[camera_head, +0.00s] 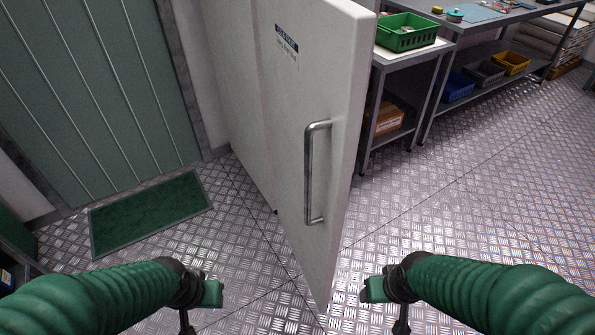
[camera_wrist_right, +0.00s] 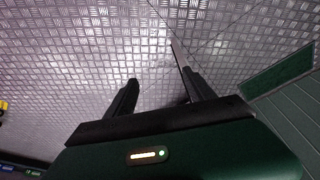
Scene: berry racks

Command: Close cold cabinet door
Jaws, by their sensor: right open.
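The cold cabinet door (camera_head: 285,110) is a tall white slab in the middle of the head view, standing open with its edge toward me. A vertical metal bar handle (camera_head: 309,175) is on its left face. Part of the white cabinet (camera_head: 235,95) shows behind it. My left gripper (camera_head: 213,293) is low, left of the door and apart from it; its jaws are too small to read. My right gripper (camera_head: 372,290) is low, right of the door's lower edge. In the right wrist view its fingers (camera_wrist_right: 158,92) are apart, with nothing seen held.
A steel bench with a green crate (camera_head: 405,33) stands behind the door at right. Its lower shelves hold a cardboard box (camera_head: 386,118) and yellow and blue bins. A green mat (camera_head: 150,212) lies at left. The metal floor (camera_head: 440,195) at right is clear.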

